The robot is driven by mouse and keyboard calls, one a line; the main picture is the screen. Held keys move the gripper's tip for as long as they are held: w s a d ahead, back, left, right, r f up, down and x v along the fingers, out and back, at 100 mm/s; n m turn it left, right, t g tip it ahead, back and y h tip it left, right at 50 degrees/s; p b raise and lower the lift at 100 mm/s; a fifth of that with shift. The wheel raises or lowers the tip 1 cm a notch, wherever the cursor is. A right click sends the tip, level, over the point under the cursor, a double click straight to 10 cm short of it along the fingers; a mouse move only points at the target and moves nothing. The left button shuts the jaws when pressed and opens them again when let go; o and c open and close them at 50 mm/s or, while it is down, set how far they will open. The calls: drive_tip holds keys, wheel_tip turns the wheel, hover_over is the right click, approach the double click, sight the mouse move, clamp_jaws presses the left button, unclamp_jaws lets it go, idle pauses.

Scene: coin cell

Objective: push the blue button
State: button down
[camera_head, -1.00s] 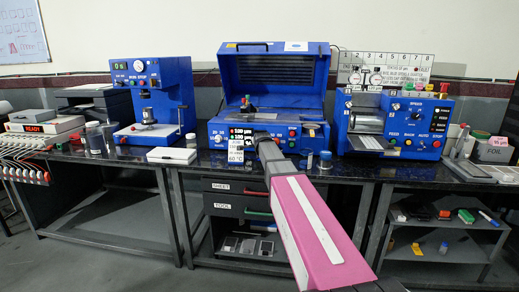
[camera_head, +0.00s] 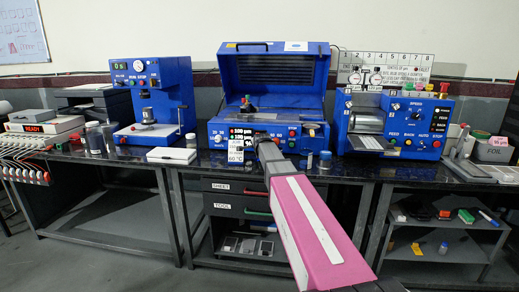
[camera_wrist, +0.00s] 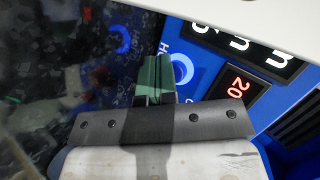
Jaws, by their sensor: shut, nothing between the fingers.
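A round blue button with a bright blue ring (camera_wrist: 182,68) shows in the wrist view on the blue machine's front panel. Letters starting with "HO" stand beside it. My gripper (camera_wrist: 156,62) is shut and empty, with its greenish fingertips right beside the button and overlapping its left edge in the picture. I cannot tell whether they touch it. In the head view my gripper (camera_head: 262,139) is at the front panel of the middle blue machine (camera_head: 225,133), whose lid is raised. The button is hidden there behind my gripper.
Red and white digit displays (camera_wrist: 236,88) sit right of the button in the wrist view. The dark speckled bench top (camera_head: 210,160) runs below the panel.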

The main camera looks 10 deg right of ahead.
drive_tip(key=shift+s+a, duration=0.3)
drive_tip(key=shift+s, duration=0.6)
drive_tip(key=shift+s+a, duration=0.25)
drive_tip(key=shift+s, duration=0.65)
drive_tip(key=shift+s+a, duration=0.3)
drive_tip(key=shift+s, duration=0.6)
